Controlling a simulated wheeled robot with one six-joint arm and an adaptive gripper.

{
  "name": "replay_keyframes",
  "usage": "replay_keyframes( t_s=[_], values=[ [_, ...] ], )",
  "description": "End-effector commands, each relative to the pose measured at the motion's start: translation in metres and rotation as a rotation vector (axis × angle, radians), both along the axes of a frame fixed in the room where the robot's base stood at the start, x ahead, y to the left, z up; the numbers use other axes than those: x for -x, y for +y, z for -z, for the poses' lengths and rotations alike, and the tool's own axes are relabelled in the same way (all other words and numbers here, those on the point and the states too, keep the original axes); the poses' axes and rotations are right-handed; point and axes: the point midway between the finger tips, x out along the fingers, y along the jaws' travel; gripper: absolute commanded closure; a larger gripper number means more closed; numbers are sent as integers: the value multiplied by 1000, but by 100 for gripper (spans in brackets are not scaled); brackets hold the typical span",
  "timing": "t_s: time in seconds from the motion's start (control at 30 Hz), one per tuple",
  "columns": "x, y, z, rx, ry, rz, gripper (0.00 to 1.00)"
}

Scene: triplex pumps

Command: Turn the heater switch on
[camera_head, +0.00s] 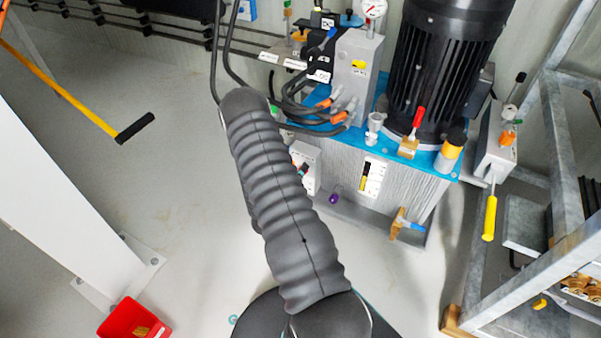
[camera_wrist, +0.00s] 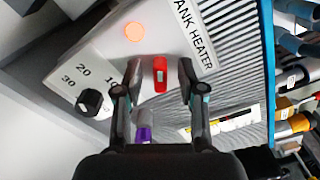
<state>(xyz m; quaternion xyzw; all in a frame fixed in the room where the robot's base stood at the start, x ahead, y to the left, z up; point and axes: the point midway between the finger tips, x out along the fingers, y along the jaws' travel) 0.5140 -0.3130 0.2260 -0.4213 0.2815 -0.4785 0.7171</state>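The heater box (camera_wrist: 105,50) fills the upper middle of the wrist view, with a "TANK HEATER" label (camera_wrist: 196,36) whose first letter is cut off. A red switch (camera_wrist: 160,75) sits on its face, near a bright orange round lamp (camera_wrist: 135,31) and a black knob (camera_wrist: 91,100) with numbers around it. I cannot tell the switch's position. My gripper (camera_wrist: 159,70) is open, with one fingertip on each side of the red switch and visible gaps to both. In the head view the white heater box (camera_head: 307,166) is partly behind my arm, and my gripper is hidden.
A purple-handled part (camera_head: 334,197) is below the heater box; purple also shows between my fingers (camera_wrist: 144,132). A blue-topped tank (camera_head: 440,168) carries a black motor (camera_head: 440,70), hoses and valves. A metal frame (camera_head: 530,270) stands at right. Floor at left is mostly clear.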

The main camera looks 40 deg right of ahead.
Motion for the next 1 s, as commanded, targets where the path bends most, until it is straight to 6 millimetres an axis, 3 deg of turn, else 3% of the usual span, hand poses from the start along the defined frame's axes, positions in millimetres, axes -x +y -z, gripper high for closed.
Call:
replay_keyframes(
  t_s=[0.17, 0.6, 0.8, 1.0],
  values=[
    [5, 14, 0, 0, 1, -3, 60],
    [37, 87, 0, 0, 2, -1, 60],
    [44, 104, 0, 0, 1, 1, 60],
    [47, 109, 0, 0, 1, 3, 60]
  ],
)
